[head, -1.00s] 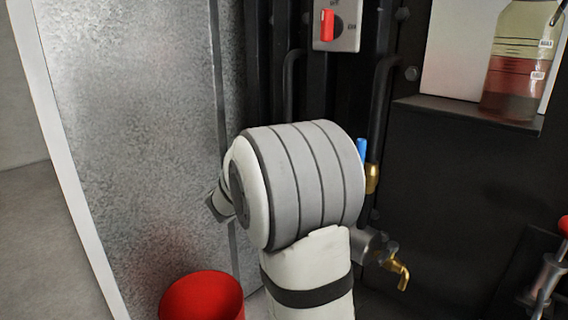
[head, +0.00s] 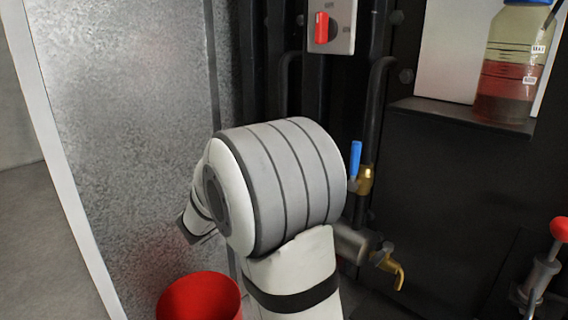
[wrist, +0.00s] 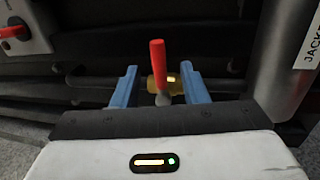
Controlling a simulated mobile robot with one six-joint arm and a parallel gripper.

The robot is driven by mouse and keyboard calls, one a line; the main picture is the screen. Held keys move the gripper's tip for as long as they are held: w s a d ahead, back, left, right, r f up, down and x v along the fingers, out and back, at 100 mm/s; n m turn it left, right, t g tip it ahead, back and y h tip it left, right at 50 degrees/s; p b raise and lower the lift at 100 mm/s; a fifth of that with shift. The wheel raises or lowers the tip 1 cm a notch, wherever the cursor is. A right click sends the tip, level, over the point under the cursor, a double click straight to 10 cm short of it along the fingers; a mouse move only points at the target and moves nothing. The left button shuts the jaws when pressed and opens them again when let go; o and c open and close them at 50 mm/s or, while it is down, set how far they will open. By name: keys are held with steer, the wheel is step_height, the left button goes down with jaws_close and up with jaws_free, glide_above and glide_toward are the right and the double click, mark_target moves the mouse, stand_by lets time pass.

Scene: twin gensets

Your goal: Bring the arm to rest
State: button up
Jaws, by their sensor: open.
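My gripper (wrist: 159,86) shows in the wrist view with its two blue fingers apart and nothing clamped between them. A red lever (wrist: 157,66) on a brass valve (wrist: 159,82) appears in the gap between the fingers. I cannot tell how far beyond the fingertips it lies, and no contact shows. In the head view my bent arm fills the middle, and the gripper is hidden behind it.
Right of my arm are a blue-handled brass valve (head: 355,160) and a brass tap (head: 390,267). A red rotary switch (head: 322,28) is above. A red bucket (head: 200,298) stands below left. A jar of red liquid (head: 508,75) sits on a shelf (head: 455,112). A red-knobbed plunger (head: 559,229) is far right.

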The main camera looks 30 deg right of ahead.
steer(key=shift+v, duration=0.8)
